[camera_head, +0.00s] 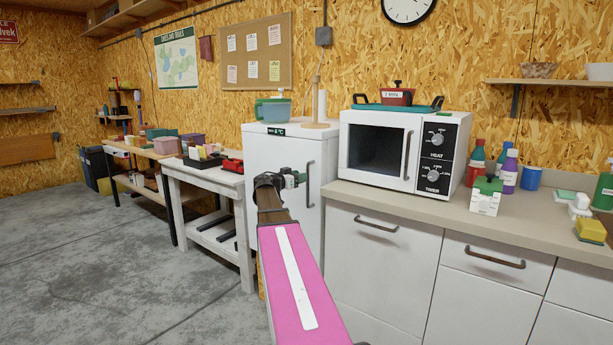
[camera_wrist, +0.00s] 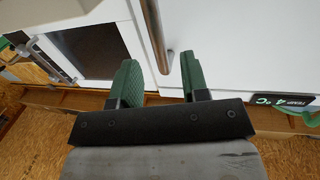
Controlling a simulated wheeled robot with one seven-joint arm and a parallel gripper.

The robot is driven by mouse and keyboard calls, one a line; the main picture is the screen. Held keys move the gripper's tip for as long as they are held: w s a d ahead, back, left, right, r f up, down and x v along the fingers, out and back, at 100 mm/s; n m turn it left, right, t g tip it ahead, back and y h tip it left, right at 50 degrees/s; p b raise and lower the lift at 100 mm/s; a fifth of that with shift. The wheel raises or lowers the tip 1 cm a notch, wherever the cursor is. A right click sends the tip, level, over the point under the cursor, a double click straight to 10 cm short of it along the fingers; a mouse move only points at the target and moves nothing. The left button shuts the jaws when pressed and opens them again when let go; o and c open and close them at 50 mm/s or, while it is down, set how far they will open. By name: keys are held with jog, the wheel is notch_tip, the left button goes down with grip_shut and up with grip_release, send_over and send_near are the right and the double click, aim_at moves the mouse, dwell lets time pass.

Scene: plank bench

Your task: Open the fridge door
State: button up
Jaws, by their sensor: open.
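The white fridge (camera_head: 270,160) stands against the wall, left of the microwave, with its door closed. Its vertical metal handle (camera_head: 310,184) is on the right side of the door. My gripper (camera_head: 301,179) is at the handle's height, in front of the door. In the wrist view my gripper (camera_wrist: 160,60) has its two green fingers apart, with nothing clamped. The handle (camera_wrist: 154,32) shows between the fingers there, with a gap on each side. Whether the fingertips reach past the bar in depth is unclear. The temperature display (camera_wrist: 283,104) is on the door.
A counter (camera_head: 400,200) with drawers adjoins the fridge on the right and carries a microwave (camera_head: 400,150). A white table (camera_head: 205,180) stands left of the fridge. A jug (camera_head: 273,109) and a paper-towel holder (camera_head: 321,110) stand on top. Floor at left is clear.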

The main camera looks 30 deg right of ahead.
jog(key=shift+w+d, duration=0.25)
jog(key=shift+d, duration=1.05)
jog(key=shift+w+d, duration=0.2)
jog(key=shift+d, duration=1.1)
jog(key=shift+a, duration=0.1)
grip_shut()
